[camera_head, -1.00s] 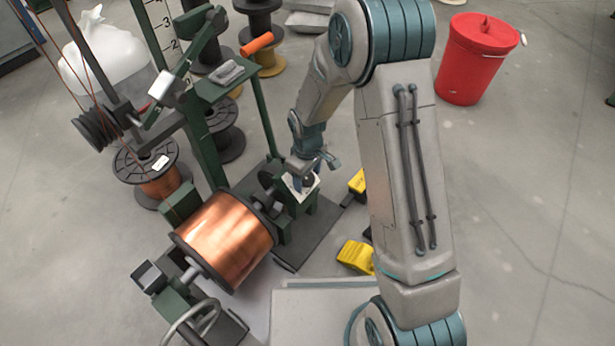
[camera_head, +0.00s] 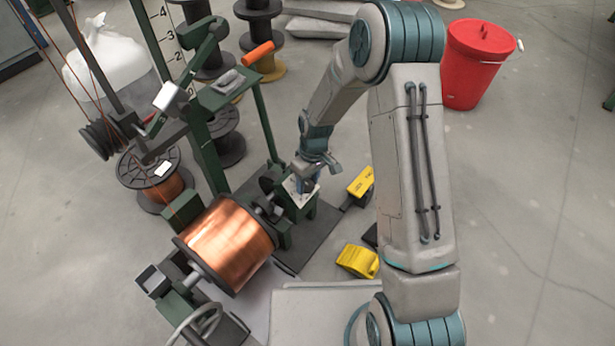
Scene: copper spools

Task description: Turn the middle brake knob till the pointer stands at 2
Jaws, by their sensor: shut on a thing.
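My gripper (camera_head: 303,186) points down at the small green box with a pale dial plate (camera_head: 296,196), right of the copper spool on the machine. It is shut on the brake knob there. The knob itself is mostly hidden by the gripper, and the pointer and dial numbers are too small and covered to read.
The copper spool (camera_head: 228,245) lies across the machine left of my gripper.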

